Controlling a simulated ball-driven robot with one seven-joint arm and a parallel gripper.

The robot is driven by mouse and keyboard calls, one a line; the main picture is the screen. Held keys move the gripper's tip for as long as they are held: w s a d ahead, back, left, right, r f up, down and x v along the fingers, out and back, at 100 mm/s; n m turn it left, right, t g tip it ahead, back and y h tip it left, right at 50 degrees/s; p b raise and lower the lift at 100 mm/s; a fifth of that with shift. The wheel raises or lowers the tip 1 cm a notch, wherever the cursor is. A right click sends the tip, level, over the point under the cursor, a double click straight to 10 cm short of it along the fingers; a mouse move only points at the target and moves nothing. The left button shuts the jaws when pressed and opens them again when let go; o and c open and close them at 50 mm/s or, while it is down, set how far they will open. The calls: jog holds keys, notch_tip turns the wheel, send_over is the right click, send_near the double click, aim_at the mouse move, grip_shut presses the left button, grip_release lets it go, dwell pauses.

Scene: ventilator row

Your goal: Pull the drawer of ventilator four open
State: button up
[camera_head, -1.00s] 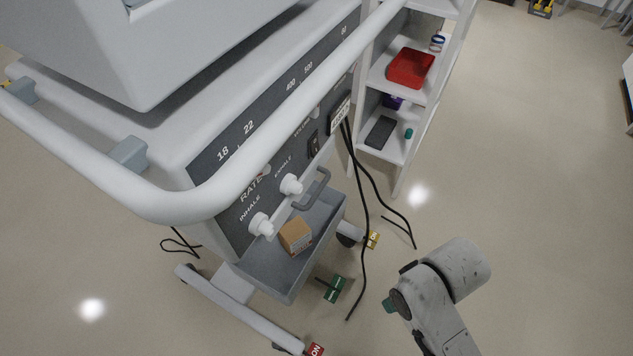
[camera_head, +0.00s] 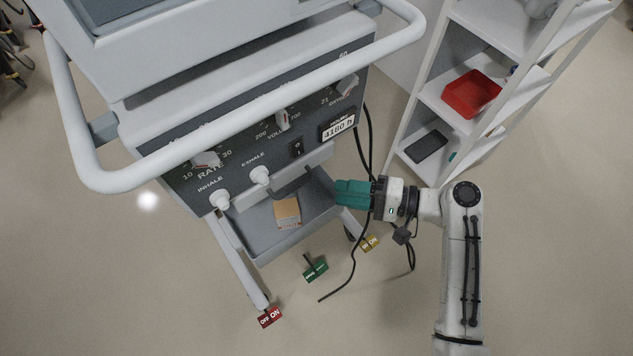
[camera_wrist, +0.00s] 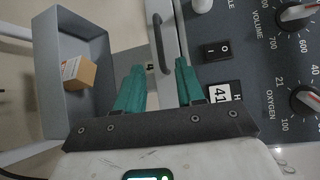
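The handle also shows in the wrist view (camera_wrist: 159,46). My gripper (camera_head: 345,193) has teal fingers and is to the right of the handle. In the wrist view my gripper (camera_wrist: 158,82) is open, with the handle ahead of the space between its fingers. Nothing is held.
A grey open tray (camera_head: 262,245) holding a brown box (camera_head: 287,212) juts out below the handle. White knobs (camera_head: 260,175) stick out beside it. Black cables (camera_head: 356,250) hang near my gripper. A white shelf (camera_head: 440,105) with a red bin (camera_head: 471,94) stands right.

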jog(key=x, duration=1)
jog(key=shift+a+f, duration=0.1)
grip_shut()
dwell(0.3)
